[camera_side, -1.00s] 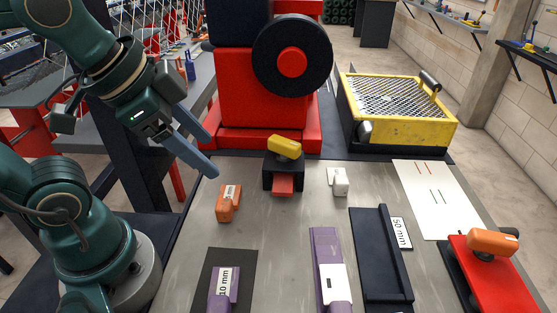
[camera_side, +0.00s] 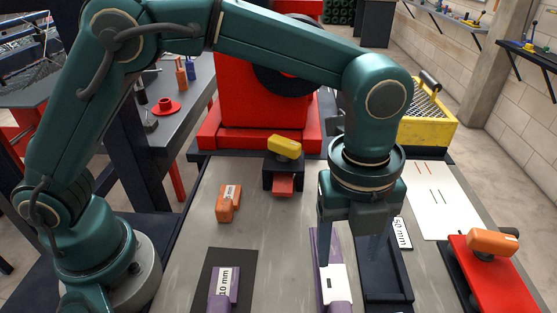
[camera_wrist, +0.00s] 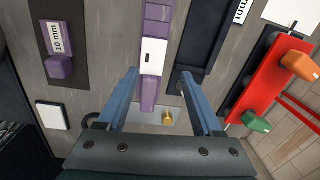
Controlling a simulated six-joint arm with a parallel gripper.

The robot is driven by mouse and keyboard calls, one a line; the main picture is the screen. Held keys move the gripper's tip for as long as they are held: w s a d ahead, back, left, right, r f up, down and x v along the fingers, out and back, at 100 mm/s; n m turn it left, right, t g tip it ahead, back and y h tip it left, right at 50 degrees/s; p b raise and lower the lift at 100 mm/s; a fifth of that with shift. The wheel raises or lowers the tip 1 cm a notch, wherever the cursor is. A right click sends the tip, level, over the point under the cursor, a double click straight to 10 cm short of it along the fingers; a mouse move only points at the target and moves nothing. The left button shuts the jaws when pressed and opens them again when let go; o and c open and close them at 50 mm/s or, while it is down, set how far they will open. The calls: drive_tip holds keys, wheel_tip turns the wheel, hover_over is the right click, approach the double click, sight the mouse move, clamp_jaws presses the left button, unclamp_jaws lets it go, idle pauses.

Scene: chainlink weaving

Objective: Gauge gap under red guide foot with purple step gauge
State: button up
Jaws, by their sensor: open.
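The purple step gauge (camera_side: 334,290), a long bar with stepped segments and a white label, lies on the grey bench; it also shows in the wrist view (camera_wrist: 157,30). My gripper (camera_side: 350,258) points down over it, open and empty. In the wrist view the fingers (camera_wrist: 160,76) stand on either side of the gauge's near part, with the gauge closer to the left finger. I cannot tell the finger height above the bench. The red guide foot (camera_side: 283,186) projects under a dark block with a yellow knob (camera_side: 285,147). The gap under it is too small to make out.
A dark channel tray (camera_side: 388,285) with a 50 mm label lies right of the gauge. A purple 10 mm block (camera_side: 222,292) sits on a dark mat at left. An orange block (camera_side: 228,205) stands behind it. A red plate with an orange knob (camera_side: 492,242) is at right.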

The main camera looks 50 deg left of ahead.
sight(338, 296)
drive_tip(key=shift+m+g, duration=0.3)
drive_tip(key=shift+m, duration=0.1)
drive_tip(key=s+f, duration=0.1)
drive_tip(key=s+d+f, duration=0.1)
drive_tip(key=f, duration=0.1)
drive_tip(key=shift+d+f, duration=0.1)
drive_tip(key=shift+f, duration=2.25)
clamp_jaws()
wheel_tip(338, 296, up, 10)
